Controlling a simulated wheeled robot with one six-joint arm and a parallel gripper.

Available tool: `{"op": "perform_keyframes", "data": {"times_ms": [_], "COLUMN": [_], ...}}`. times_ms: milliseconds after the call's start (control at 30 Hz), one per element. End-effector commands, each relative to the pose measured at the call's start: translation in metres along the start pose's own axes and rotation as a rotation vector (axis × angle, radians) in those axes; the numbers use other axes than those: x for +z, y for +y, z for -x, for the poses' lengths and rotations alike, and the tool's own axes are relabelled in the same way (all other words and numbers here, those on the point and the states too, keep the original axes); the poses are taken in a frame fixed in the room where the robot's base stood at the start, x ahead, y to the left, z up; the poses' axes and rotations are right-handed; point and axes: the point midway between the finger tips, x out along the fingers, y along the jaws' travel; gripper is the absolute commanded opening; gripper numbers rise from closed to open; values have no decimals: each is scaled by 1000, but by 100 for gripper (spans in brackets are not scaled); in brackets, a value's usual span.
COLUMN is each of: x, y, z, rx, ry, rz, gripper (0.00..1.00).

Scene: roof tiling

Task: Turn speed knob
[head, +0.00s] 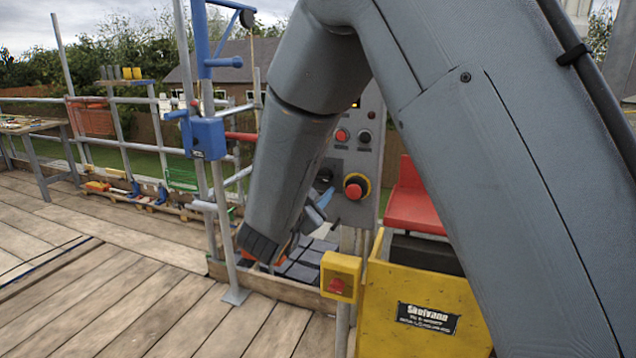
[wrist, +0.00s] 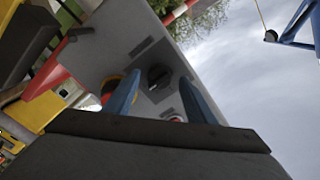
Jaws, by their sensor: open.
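The speed knob (wrist: 158,76) is a black round dial on a grey control panel (wrist: 115,40). In the wrist view it shows between the tips of my blue fingers, and I cannot tell whether they touch it. In the head view a dark knob (head: 323,176) is partly hidden behind my arm, above and left of the red emergency stop. My gripper (wrist: 159,78) is open and empty. In the head view only part of a blue finger of my gripper (head: 317,208) shows, in front of the lower panel.
The red emergency stop (head: 356,186) with its yellow collar sits close right of my fingers. A red button (head: 342,135) and a black button (head: 365,136) are above. A yellow switch box (head: 341,276) and a yellow bin (head: 400,290) stand below. A scaffold pole (head: 222,230) is left.

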Motion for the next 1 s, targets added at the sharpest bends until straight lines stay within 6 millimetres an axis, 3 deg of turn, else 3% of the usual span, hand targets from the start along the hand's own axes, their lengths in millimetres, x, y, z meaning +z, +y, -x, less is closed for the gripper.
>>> {"op": "perform_keyframes", "data": {"times_ms": [200, 433, 833, 1000], "x": [2, 1, 0, 2], "y": [0, 0, 1, 12], "z": [38, 62, 65, 45], "rx": [-3, -1, 1, 7], "ry": [-3, -2, -6, -116], "rz": [0, 1, 2, 46], "gripper": [50, 50, 50, 50]}}
